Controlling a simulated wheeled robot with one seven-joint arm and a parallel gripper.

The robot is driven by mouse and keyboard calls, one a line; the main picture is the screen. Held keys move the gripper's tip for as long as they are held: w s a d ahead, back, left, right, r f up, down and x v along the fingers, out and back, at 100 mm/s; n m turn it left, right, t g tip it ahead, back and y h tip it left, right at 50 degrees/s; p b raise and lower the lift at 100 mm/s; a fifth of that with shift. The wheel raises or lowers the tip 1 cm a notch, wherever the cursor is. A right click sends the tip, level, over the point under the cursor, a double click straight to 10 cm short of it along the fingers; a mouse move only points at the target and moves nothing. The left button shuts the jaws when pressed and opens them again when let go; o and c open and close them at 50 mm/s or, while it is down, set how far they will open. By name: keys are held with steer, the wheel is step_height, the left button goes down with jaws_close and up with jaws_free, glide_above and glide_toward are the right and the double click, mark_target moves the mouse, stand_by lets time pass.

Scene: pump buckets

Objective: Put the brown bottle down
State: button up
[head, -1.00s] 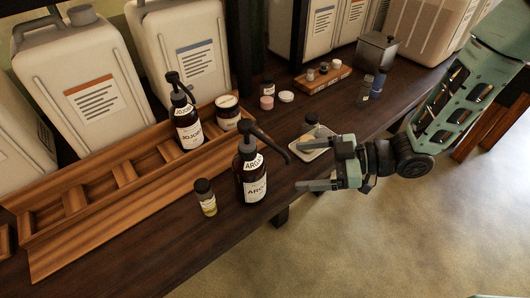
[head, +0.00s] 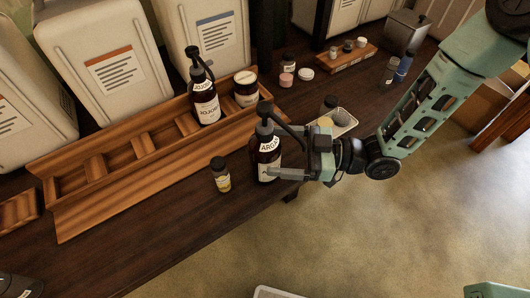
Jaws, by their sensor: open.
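The brown pump bottle labelled ARGAN (head: 264,152) stands upright on the dark wooden table near its front edge. My gripper (head: 279,157) is open and comes at it from the right, at the height of its body. One finger crosses in front of the lower part of the label. The other finger is mostly hidden behind the bottle and its black pump spout. I cannot tell whether either finger touches the bottle. A second brown pump bottle, labelled JOJOBA (head: 204,100), stands in the wooden rack (head: 100,205).
A small dark-capped bottle (head: 221,176) stands close to the left of the ARGAN bottle. A jar (head: 245,88) sits in the rack. A small tray (head: 345,122) lies behind my gripper. Large white canisters (head: 115,70) line the back. The table's front edge is close.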

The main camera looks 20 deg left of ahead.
mark_target(256, 147)
steer(key=a, duration=0.1)
steer(key=a+p, duration=0.1)
steer(key=a, duration=0.1)
steer(key=s+a, duration=0.1)
steer(key=shift+s+a+r, duration=0.1)
steer(key=shift+a+r, duration=0.2)
steer(key=shift+a, duration=0.45)
steer(key=c, duration=1.7)
